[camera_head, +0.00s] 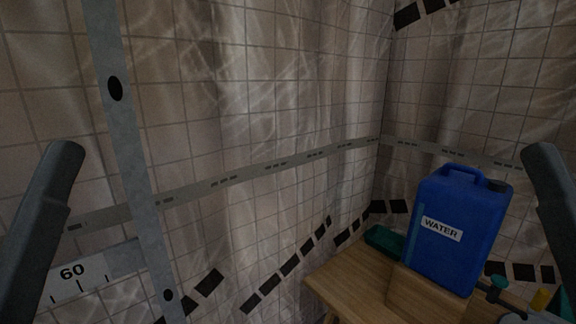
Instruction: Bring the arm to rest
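A dark grey part of my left arm stands at the left edge of the head view, tilted inward at its top. A matching dark part of my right arm shows at the right edge. Neither arm shows gripper fingers, so I cannot see whether the grippers are open or shut. Both arm parts are apart from the objects in view.
A grey vertical strip (130,150) and a white scale marked 60 (80,277) are at the left. Tiled walls (250,90) lie behind; the middle is open.

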